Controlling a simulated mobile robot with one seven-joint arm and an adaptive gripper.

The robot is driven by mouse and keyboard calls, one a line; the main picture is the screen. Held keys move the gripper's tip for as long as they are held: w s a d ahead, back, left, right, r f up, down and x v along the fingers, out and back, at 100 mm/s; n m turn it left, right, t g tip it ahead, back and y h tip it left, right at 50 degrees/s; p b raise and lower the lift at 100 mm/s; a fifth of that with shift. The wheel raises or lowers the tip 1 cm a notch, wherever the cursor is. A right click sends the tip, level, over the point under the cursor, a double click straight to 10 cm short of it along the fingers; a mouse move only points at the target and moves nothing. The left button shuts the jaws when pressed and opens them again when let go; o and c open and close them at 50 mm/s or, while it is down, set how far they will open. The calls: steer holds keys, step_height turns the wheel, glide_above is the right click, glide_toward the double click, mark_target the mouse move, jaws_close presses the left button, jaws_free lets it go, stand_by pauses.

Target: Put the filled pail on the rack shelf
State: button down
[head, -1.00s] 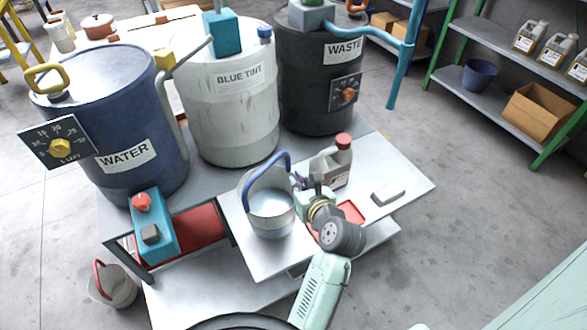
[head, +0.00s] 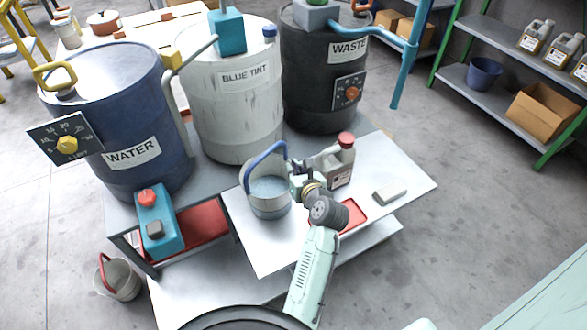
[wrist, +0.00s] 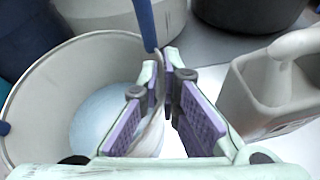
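The filled pail (head: 270,205) is pale grey with a blue handle standing up, and holds light blue liquid. It is over the front left of the metal table top; I cannot tell whether its base touches. My gripper (head: 298,185) is at the pail's right side. In the wrist view my gripper's fingers (wrist: 162,80) straddle the pail's rim near the foot of the blue handle (wrist: 146,24), closed in on it. The pail (wrist: 80,50) fills the left of that view. The rack shelf (head: 490,92), grey with green posts, stands at the upper right.
A grey jug (head: 340,165) with a red cap is close right of my gripper. A red tray (head: 352,213) and a pale block (head: 390,191) lie on the table. Barrels stand behind.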

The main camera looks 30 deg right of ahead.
steer(key=c, duration=2.2)
jaws_free()
steer(key=shift+c, duration=0.2)
steer(key=o, duration=0.4)
steer(key=shift+o, duration=0.2)
steer(key=d+b+v, duration=0.1)
steer(key=v, duration=1.1)
steer(key=shift+a, duration=0.45)
